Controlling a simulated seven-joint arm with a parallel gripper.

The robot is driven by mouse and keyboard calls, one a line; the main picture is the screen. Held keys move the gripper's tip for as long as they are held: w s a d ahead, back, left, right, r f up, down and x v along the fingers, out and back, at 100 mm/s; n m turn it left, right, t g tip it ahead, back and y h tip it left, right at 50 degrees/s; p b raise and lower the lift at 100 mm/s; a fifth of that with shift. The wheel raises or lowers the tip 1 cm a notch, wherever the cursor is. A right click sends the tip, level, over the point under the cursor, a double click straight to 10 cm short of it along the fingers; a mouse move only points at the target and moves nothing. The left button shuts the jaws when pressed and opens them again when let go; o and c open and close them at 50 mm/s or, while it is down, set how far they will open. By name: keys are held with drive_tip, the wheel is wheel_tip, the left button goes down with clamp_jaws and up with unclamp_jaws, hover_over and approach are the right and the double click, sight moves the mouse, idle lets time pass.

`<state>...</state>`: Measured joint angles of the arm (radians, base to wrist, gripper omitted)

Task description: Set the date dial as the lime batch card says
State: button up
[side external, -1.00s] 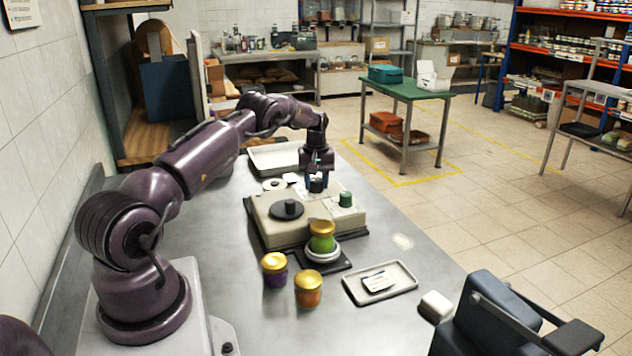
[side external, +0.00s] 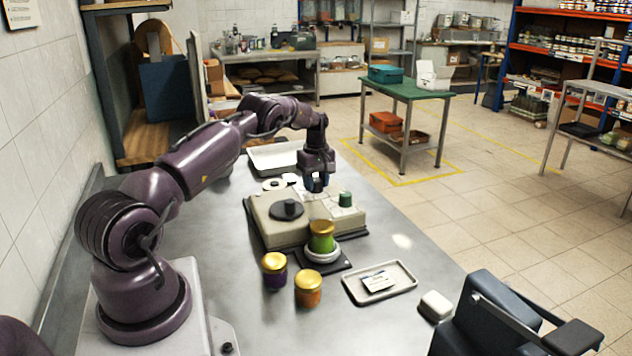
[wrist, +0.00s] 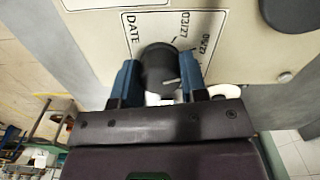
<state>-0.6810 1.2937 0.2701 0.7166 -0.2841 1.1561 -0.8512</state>
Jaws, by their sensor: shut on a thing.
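My gripper (wrist: 159,88) has its two blue fingers closed on the sides of the black date dial (wrist: 158,62). In the side view my gripper (side external: 316,187) is over the beige machine (side external: 268,232), and it hides the dial there. In the wrist view the plate (wrist: 140,25) reads DATE, with 03/27 and 09/27 beside the dial; other marks may be hidden by a finger. A pale line on the dial points towards the right finger. The batch card (side external: 377,281) lies in a tray (side external: 402,291); its text is too small to read. A jar with green contents (side external: 321,243) stands on the machine's front pad.
A purple jar (side external: 275,277) and an orange jar (side external: 308,295) stand in front. A white block (side external: 435,305) lies near the table edge.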

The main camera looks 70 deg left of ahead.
sight(316, 180)
drive_tip(key=o, duration=0.9)
drive_tip(key=shift+r, duration=0.15)
wheel_tip(316, 180, up, 13)
drive_tip(key=shift+f, duration=0.1)
